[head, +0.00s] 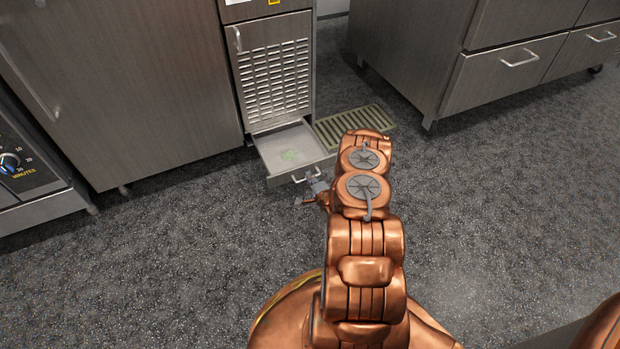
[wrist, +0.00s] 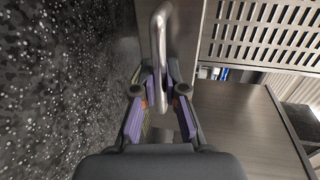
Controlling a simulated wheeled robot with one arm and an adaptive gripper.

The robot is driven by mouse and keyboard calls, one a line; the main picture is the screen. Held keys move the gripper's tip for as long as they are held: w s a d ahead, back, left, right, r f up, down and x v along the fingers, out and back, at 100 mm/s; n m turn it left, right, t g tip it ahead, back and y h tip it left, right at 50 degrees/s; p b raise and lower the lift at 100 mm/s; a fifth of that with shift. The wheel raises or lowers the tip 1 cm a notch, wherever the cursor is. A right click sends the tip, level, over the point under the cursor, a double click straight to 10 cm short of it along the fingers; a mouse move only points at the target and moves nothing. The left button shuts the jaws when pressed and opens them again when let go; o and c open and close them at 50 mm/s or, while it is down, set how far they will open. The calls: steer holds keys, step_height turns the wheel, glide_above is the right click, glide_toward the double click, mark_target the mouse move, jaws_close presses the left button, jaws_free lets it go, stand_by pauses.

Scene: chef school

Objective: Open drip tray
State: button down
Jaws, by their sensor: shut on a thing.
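The drip tray (head: 281,143) is a shallow grey metal drawer at the foot of a tall cabinet. My gripper (head: 312,190) is at the handle. In the wrist view my gripper (wrist: 160,88) has its purple-padded fingers on either side of the bar, shut on it.
The louvred cabinet (head: 277,82) rises behind the tray. A floor grate (head: 354,124) lies just right of the tray. A cabinet with drawers (head: 500,75) stands at the right, and an oven with a knob (head: 25,165) at the left. The floor in front is clear.

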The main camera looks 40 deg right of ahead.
steer(key=c, duration=1.5)
jaws_free()
steer(key=shift+w+a, duration=0.15)
steer(key=shift+a, duration=0.25)
steer(key=o, duration=0.3)
steer(key=shift+d, duration=0.3)
steer(key=shift+s, duration=0.2)
steer(key=v, duration=1.1)
steer(key=shift+s, duration=0.4)
steer(key=shift+a, duration=0.1)
